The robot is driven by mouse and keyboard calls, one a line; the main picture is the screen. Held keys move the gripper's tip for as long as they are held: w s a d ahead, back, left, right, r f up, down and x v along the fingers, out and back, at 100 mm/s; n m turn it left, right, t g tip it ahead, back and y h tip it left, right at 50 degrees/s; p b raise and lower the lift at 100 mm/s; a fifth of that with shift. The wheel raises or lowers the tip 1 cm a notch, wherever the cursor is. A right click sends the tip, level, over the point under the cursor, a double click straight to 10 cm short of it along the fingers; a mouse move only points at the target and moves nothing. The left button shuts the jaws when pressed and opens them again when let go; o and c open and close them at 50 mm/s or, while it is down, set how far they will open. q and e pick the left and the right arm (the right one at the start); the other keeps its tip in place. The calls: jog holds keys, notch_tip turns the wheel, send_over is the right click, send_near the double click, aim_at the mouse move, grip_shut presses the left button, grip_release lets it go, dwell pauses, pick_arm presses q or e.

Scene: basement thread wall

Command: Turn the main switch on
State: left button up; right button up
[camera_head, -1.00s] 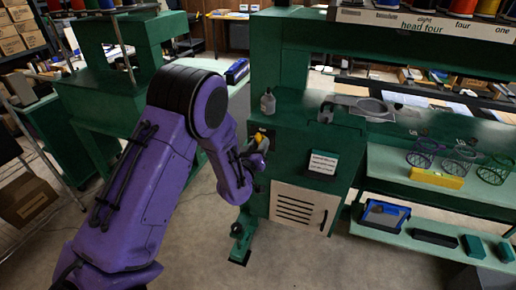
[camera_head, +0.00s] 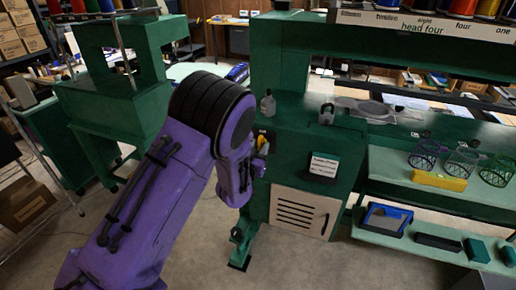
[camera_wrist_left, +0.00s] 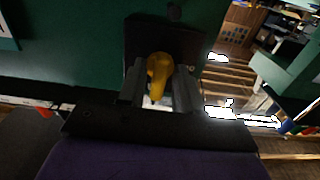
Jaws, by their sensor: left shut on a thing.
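The main switch is a yellow handle (camera_wrist_left: 159,72) on a dark backing plate (camera_wrist_left: 187,42), mounted on the side of the green machine cabinet. In the head view a little of the yellow handle (camera_head: 262,141) shows at the cabinet's left front edge. My left gripper (camera_wrist_left: 158,88) has one finger on each side of the handle and is shut on it. The handle's broad end is up in the wrist view, and its narrow end points down, slightly tilted. In the head view my purple arm hides most of the left gripper. My right gripper is not in view.
The cabinet front has a white label (camera_head: 324,165) and a vented panel (camera_head: 299,211). A bottle (camera_head: 268,104) and a padlock-shaped item (camera_head: 327,114) stand on top. Shelves with wire baskets (camera_head: 460,162) lie to the right. Open floor is below my arm.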

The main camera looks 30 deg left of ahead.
pick_arm(q)
jog(key=shift+f, duration=0.1)
jog(key=o, duration=0.7)
jog(key=shift+s, duration=0.1)
jog(key=shift+s+d, duration=0.15)
jog(key=shift+s, duration=0.2)
jog(key=b+v, duration=0.2)
jog(key=v, duration=0.7)
jog(key=shift+s+b, duration=0.4)
